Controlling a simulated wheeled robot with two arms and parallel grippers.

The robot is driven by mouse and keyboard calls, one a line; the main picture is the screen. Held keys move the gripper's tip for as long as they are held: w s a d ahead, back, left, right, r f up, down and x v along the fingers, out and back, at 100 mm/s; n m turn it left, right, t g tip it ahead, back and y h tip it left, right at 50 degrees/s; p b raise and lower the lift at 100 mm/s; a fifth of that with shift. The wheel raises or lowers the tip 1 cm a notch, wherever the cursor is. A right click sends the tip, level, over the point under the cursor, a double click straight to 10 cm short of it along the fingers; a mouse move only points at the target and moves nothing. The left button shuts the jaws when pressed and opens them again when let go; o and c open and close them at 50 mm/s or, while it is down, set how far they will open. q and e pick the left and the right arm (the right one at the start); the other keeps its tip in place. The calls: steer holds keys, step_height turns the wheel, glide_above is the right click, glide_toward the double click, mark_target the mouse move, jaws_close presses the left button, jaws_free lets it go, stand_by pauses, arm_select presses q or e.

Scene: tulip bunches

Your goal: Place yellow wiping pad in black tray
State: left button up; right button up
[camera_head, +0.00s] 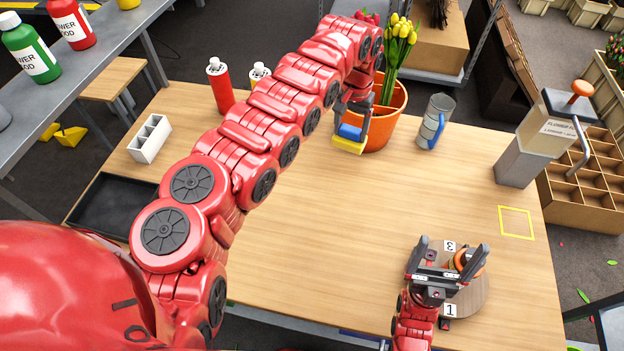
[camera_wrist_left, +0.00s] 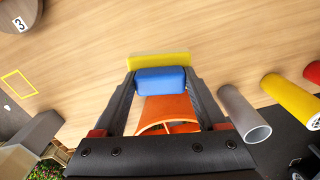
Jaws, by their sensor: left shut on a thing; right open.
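The wiping pad has a blue upper part and a yellow underside (camera_head: 349,144). My left gripper (camera_head: 352,124) is shut on its blue part, in front of an orange flower pot (camera_head: 388,120). In the left wrist view the pad's blue part (camera_wrist_left: 160,80) sits between the fingers, with the yellow strip beyond it. The black tray (camera_head: 88,212) lies at the table's left end, partly hidden behind my left arm; the part I see looks empty. My right gripper (camera_head: 449,250) is open over a round wooden disc (camera_head: 478,296) at the front right.
A white divided holder (camera_head: 150,138) stands behind the tray. A red bottle (camera_head: 220,88) stands at the back edge, near my left arm. A grey jug (camera_head: 435,120) with a blue handle stands right of the pot. The middle of the table is clear.

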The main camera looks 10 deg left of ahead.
mark_target(359, 153)
arm_select(q)
steer(key=s+d+f+p, duration=0.1)
steer(key=f, duration=0.1)
steer(key=s+d+f+p, duration=0.1)
steer(key=s+d+f, duration=0.1)
steer(key=shift+s, duration=0.1)
steer(key=s+a+f+n+p, duration=0.1)
steer(key=s+a+f+p, duration=0.3)
steer(key=s, duration=0.6)
steer(key=s+a+f+n+p, duration=0.1)
steer(key=s+a+f, duration=0.1)
steer(key=s+f, duration=0.55)
steer(key=w+a+b, duration=0.1)
steer(key=w, duration=0.1)
steer(key=w+a+b, duration=0.1)
steer(key=w+a, duration=0.1)
steer(key=w, duration=0.1)
steer(key=w+a+b, duration=0.1)
steer(key=w, duration=0.2)
steer(key=shift+w+a+f+b, duration=0.1)
steer(key=shift+a+f+b, duration=0.1)
steer(key=shift+a+b, duration=0.2)
steer(key=w, duration=0.1)
steer(key=w+a+p, duration=0.1)
steer(key=w, duration=0.2)
steer(key=shift+w+a, duration=0.15)
steer(key=shift+a, duration=0.25)
